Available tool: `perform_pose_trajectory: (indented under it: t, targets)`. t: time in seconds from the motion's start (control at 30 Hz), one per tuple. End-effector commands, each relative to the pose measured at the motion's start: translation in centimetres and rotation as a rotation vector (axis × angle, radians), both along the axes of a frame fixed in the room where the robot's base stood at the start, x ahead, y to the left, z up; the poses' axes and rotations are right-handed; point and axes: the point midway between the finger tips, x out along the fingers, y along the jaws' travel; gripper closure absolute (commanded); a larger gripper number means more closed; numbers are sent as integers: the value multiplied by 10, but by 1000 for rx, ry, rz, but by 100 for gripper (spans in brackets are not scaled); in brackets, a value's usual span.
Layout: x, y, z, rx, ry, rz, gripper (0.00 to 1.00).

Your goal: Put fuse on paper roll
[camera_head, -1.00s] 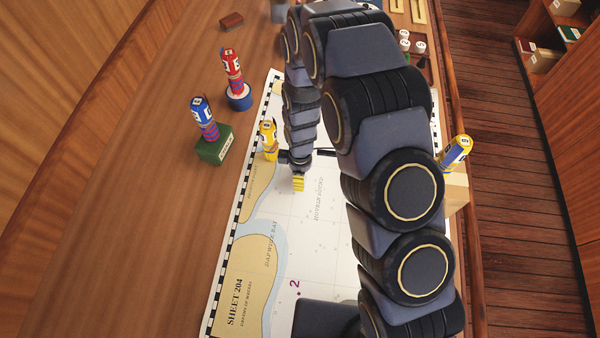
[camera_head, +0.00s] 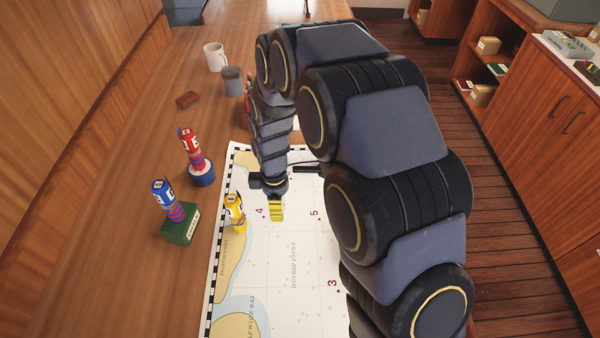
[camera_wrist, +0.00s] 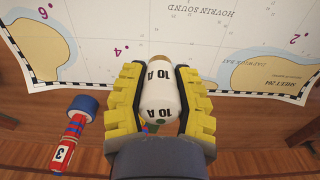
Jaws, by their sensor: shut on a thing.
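The fuse (camera_wrist: 160,88) is a white cylinder marked 10 A, with a brownish end. In the wrist view my gripper (camera_wrist: 160,75) is shut on it, with a yellow ribbed finger on each side. In the head view my gripper (camera_head: 276,210) hangs over the chart, just right of a yellow flare-like cylinder (camera_head: 236,212); the fuse cannot be made out there. I cannot make out a paper roll in either view; my arm hides much of the table's right side.
A chart (camera_head: 270,290) covers the table. At its left stand a blue-and-red cylinder on a green block (camera_head: 180,226) and a red one on a round blue base (camera_head: 202,175). A brown block (camera_head: 188,99), grey cup (camera_head: 233,80) and white mug (camera_head: 214,56) stand farther back.

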Motion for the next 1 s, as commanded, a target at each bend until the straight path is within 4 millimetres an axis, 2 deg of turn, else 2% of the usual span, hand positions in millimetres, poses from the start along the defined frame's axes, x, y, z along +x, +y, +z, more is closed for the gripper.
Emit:
perform_pose_trajectory:
  t: [0.03,0.1,0.2,0.4,0.5,0.67,1.0]
  targets:
    - [18,-12,12,3,-12,-29,100]
    - [37,-30,29,2,-15,-60,100]
    - [60,-58,54,1,-12,-100,100]
    - [84,-105,96,8,-7,-154,100]
    - [88,-118,107,10,-3,-167,100]
    - [101,-124,108,12,-1,-173,100]
    - [154,-122,83,12,0,-172,100]
